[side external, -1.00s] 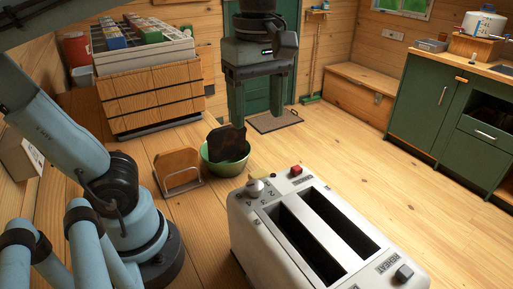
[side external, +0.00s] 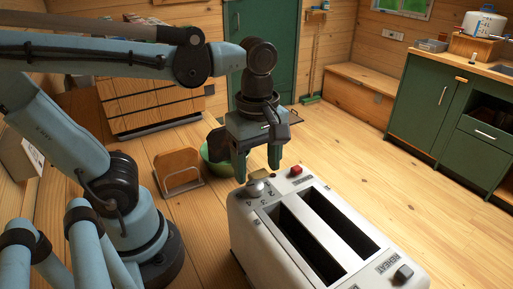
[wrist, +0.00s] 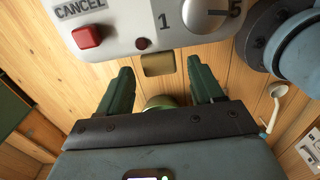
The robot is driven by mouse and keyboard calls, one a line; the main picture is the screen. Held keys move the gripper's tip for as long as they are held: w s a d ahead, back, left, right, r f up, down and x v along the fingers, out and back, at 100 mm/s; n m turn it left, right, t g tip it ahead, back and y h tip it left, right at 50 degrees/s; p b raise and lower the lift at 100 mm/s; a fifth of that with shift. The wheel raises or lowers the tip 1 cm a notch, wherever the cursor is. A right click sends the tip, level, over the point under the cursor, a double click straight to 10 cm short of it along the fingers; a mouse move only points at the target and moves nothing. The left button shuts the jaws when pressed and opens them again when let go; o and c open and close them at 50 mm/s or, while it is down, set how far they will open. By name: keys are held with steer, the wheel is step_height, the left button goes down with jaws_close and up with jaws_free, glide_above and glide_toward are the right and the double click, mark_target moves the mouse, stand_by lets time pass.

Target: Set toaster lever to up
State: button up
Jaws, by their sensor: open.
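The white toaster (side external: 243,225) stands at the front with two empty-looking slots. It also shows at the top of the wrist view (wrist: 120,42), with a red cancel button (wrist: 87,36) and a numbered dial (wrist: 203,12). A brownish tab, seemingly the lever (wrist: 158,65), sticks out below a small dark red light. My gripper (side external: 257,173) is open, fingers down, at the dial end of the toaster. In the wrist view my gripper (wrist: 160,68) has one finger on each side of the tab, with gaps. Contact is not visible. The side view hides the tab.
A green bowl (side external: 211,162) sits behind my gripper, partly hidden. A wooden drawer unit (side external: 150,105) is at the back left. The floor right of the toaster is clear.

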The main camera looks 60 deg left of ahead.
steer(key=shift+f, duration=0.1)
steer(key=shift+c, duration=0.5)
jaws_close()
steer(key=shift+f, duration=1.05)
steer(key=shift+o, duration=0.5)
jaws_free()
step_height(320, 180, up, 12)
